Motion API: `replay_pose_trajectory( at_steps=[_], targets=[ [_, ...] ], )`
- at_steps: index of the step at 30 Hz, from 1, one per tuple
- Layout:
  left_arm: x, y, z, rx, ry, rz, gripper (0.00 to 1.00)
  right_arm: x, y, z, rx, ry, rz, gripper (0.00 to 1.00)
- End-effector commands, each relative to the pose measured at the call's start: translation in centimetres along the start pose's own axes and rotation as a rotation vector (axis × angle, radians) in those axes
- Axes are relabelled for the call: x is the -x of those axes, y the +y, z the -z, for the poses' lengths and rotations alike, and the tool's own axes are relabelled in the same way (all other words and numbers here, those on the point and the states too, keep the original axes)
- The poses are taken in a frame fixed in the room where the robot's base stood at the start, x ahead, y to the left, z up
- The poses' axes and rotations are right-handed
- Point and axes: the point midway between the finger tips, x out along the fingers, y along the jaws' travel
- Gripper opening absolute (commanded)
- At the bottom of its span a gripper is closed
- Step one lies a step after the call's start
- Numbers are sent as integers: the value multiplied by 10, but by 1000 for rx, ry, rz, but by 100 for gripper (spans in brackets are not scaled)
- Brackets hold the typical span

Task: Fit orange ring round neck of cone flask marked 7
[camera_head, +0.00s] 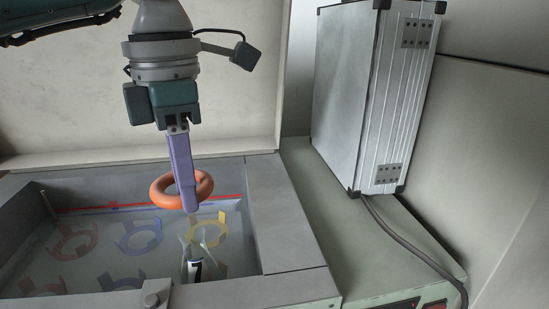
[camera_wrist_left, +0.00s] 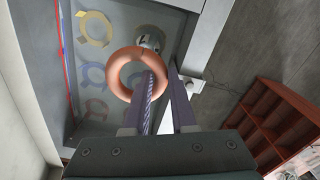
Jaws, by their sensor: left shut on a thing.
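The orange ring (camera_head: 159,190) is held in my left gripper (camera_head: 189,206), whose purple fingers grip one side of its wall. The left wrist view shows the ring (camera_wrist_left: 113,72) too, with one finger of the gripper (camera_wrist_left: 162,74) through its hole. A clear cone flask (camera_head: 197,254) with a dark label stands in the sunken basin below the ring. Its number is too small to read. The ring is above the flask and apart from it. The flask (camera_wrist_left: 149,38) is partly hidden behind the ring in the left wrist view. My right gripper is not in view.
The basin (camera_head: 268,228) has a raised grey rim. Yellow (camera_head: 221,238), blue (camera_head: 155,232) and red (camera_head: 66,251) ring-shaped forms show inside it. A silver case (camera_head: 345,95) stands on the green bench top at right, with a cable (camera_head: 420,251) trailing forward.

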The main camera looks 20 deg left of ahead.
Motion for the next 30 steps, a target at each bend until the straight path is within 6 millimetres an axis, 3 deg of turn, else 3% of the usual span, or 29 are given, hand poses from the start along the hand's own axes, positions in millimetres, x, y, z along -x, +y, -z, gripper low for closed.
replay_pose_trajectory(
  at_steps=[18,30],
  targets=[
    [-55,0,0,0,-1,0,0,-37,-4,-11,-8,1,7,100],
    [-61,0,0,0,-1,-1,0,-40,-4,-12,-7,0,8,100]
  ],
)
